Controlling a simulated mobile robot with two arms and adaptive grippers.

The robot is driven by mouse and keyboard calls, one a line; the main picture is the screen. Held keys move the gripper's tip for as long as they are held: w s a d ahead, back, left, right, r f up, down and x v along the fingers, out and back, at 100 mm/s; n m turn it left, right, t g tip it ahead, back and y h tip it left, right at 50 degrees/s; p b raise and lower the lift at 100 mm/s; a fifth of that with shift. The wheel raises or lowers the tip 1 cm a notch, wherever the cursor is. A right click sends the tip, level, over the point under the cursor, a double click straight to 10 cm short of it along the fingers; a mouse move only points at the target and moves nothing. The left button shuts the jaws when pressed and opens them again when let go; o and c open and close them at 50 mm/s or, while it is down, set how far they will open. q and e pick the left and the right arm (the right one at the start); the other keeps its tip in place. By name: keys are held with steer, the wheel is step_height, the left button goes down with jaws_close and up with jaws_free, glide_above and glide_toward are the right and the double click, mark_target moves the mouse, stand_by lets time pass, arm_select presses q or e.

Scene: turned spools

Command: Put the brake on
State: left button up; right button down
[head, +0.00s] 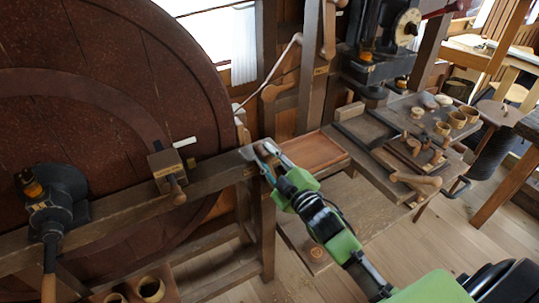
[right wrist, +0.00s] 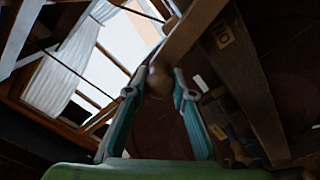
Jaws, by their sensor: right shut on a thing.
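My right gripper (head: 265,160) reaches from the lower right to the end of a long wooden beam (head: 110,212) in front of a big dark red wheel (head: 100,110). In the right wrist view its two fingers (right wrist: 160,86) are shut on a round brown wooden knob (right wrist: 159,80). The knob is at the lower end of a pale wooden bar (right wrist: 190,32). A tag reading "ON", seen upside down (right wrist: 223,35), is on a dark timber to the right. In the head view the gripper mostly hides the knob. My left gripper is out of view.
A wooden block with a turned handle (head: 170,172) sits on the beam. A dark fitting with an amber cup (head: 52,205) is at left. A bench with cups and turned pieces (head: 420,135) is at right, beside a shallow reddish tray (head: 312,152).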

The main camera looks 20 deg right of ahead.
steer(key=shift+a+f, duration=0.1)
steer(key=shift+a, duration=0.05)
steer(key=c, duration=1.7)
jaws_free()
steer(key=shift+a, duration=0.1)
steer(key=shift+s, duration=0.3)
steer(key=s, duration=1.1)
steer(key=shift+s+d, duration=0.2)
steer(key=shift+d, duration=0.25)
